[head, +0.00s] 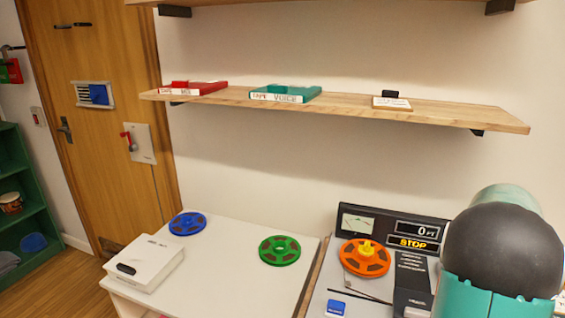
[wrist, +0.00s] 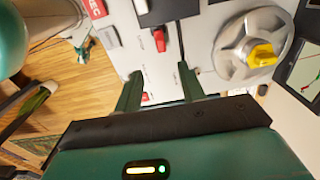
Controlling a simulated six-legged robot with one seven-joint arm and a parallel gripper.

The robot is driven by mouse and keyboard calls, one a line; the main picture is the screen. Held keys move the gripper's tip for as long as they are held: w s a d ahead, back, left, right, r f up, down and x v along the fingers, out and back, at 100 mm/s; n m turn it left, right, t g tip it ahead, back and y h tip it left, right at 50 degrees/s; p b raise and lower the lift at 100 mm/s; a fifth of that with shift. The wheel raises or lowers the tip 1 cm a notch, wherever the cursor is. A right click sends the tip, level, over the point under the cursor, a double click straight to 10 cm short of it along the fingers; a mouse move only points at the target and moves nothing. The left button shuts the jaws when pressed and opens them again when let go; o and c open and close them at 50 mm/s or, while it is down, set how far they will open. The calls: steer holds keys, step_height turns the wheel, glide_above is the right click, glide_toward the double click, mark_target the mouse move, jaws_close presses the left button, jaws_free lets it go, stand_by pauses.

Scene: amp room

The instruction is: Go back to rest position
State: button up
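My gripper (wrist: 159,72) shows in the wrist view with its two green fingers spread apart. I see nothing held between them. The fingers are over a pale machine panel, below a red switch or lever (wrist: 159,40) in the picture. In the head view my arm fills the lower right corner, and my gripper cannot be made out there.
A tape machine (head: 395,226) with an orange reel (head: 364,257) stands beside my arm. A white table (head: 225,265) holds a blue reel (head: 188,223), a green reel (head: 280,250) and a white case (head: 145,262). A wooden shelf (head: 350,105) runs above. A silver reel (wrist: 230,62) is right of the fingers.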

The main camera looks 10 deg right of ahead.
steer(key=a+r+n+t, duration=0.1)
steer(key=a+r+n, duration=0.25)
steer(key=a, duration=0.35)
steer(key=w+a+r+n+t, duration=0.1)
steer(key=a+r+n, duration=0.25)
steer(key=a, duration=0.45)
steer(key=a+r+n+t, duration=0.1)
steer(key=a+r+n, duration=0.25)
steer(key=a, duration=0.35)
steer(key=s+a+n+t, duration=0.1)
steer(key=s+a+n, duration=0.4)
steer(key=a+n, duration=0.2)
steer(key=s+a+n+t, duration=0.1)
steer(key=s+a+n, duration=0.4)
steer(key=a, duration=0.7)
steer(key=shift+s+r+n+t, duration=0.3)
steer(key=shift+s+r+n, duration=0.1)
steer(key=shift+n, duration=0.45)
